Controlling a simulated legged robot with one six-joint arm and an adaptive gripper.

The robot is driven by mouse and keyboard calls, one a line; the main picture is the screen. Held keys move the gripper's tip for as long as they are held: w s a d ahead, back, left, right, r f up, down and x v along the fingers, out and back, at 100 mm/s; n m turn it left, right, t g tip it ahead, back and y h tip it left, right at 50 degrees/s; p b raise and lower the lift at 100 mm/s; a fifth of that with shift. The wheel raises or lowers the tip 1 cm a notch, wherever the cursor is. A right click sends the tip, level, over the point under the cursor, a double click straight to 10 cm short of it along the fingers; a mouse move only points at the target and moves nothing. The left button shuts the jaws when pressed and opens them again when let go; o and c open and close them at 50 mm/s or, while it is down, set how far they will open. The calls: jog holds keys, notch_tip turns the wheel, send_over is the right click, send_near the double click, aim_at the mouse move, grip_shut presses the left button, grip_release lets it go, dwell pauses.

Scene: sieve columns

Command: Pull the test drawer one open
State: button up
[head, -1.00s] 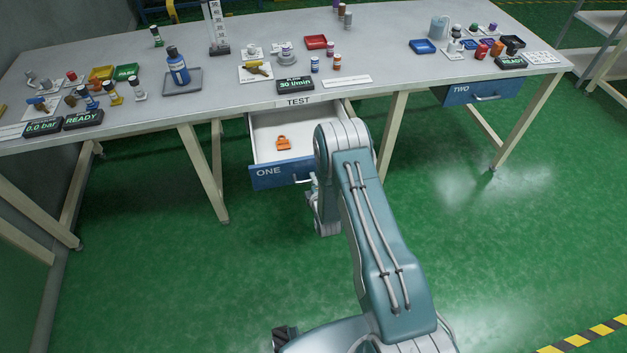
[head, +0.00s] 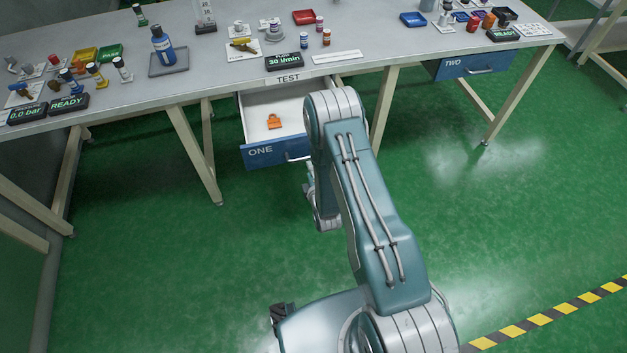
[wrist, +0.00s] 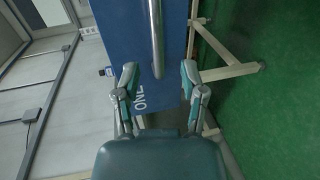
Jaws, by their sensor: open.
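The test drawer one (head: 259,157) has a blue front marked ONE and stands pulled out under the TEST label, its pale inside showing. An orange padlock-like object (head: 274,121) lies in it. Its metal handle (head: 297,157) is partly hidden by my arm in the head view. In the wrist view the blue front (wrist: 120,35) and bar handle (wrist: 156,40) are close ahead. My gripper (wrist: 159,78) is open, its fingers spread to either side of the handle's near end. I cannot tell whether they touch it. In the head view my arm mostly hides the gripper.
The workbench (head: 367,50) carries bottles, trays and displays. Its legs (head: 196,155) stand left and right of the drawer. A closed blue drawer TWO (head: 478,64) is at the right. The green floor (head: 150,260) is clear around my arm.

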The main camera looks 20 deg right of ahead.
jog(key=v, duration=0.5)
jog(key=shift+s, duration=0.2)
jog(key=w+r+m+g, duration=0.2)
jog(key=w+r+m, duration=0.1)
jog(key=r, duration=0.6)
jog(key=w+r+m+g, duration=0.1)
jog(key=w+r+m, duration=0.2)
jog(key=r, duration=0.6)
jog(key=s+r+m+g, duration=0.3)
jog(key=s+r+m, duration=0.35)
jog(key=r, duration=0.65)
jog(key=s+r+m+g, duration=0.2)
jog(key=s+r, duration=0.3)
jog(key=s, duration=0.7)
jog(key=s+r+m+g, duration=0.2)
jog(key=s+r, duration=0.3)
jog(key=s, duration=0.7)
jog(key=shift+s+r+m, duration=0.15)
jog(key=shift+r+m, duration=0.05)
jog(key=shift+m, duration=0.55)
